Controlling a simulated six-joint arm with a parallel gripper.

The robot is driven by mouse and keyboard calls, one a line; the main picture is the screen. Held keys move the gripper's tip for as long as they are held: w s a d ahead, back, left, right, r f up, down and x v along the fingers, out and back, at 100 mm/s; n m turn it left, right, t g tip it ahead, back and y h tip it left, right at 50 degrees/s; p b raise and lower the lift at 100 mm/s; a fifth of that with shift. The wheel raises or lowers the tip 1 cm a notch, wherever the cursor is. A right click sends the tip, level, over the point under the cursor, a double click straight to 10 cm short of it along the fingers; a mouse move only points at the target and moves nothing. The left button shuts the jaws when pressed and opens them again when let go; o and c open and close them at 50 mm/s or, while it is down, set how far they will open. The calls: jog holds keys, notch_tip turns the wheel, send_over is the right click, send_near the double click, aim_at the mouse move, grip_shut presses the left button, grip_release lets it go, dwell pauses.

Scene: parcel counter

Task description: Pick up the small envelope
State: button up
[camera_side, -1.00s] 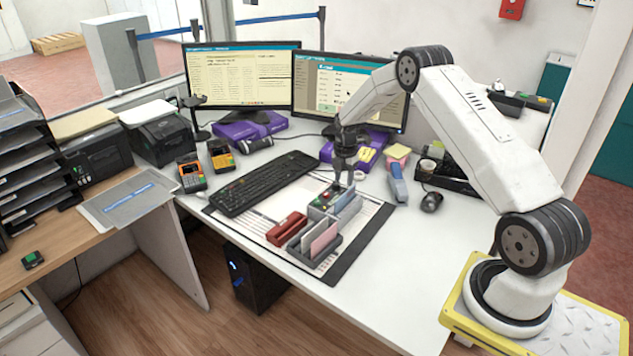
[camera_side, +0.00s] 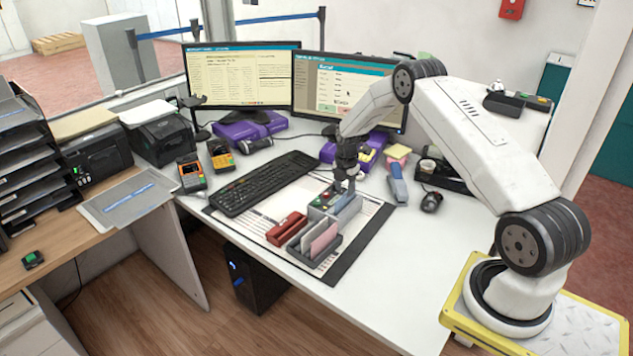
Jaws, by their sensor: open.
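A grey desk organizer (camera_side: 328,256) on the mat holds upright envelope-like pieces. A pink one (camera_side: 324,238) stands near its front end, with a pale one (camera_side: 307,234) beside it. A blue-grey piece (camera_side: 349,207) stands at the far end. I cannot tell for sure which is the small envelope. My gripper (camera_side: 345,189) is open and points down at the far end of the organizer, close above the blue-grey piece. Its fingertips are too small to tell whether they touch it.
A red stapler-like object (camera_side: 286,229) lies left of the organizer. A black keyboard (camera_side: 265,183) is behind left. A blue-grey upright tool (camera_side: 398,186) and a black mouse (camera_side: 431,202) are to the right. Two monitors (camera_side: 243,75) stand behind. The mat's front right is clear.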

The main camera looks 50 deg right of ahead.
aim_at(345, 197)
jog(key=shift+s+f, duration=0.2)
jog(key=shift+f, duration=2)
grip_shut()
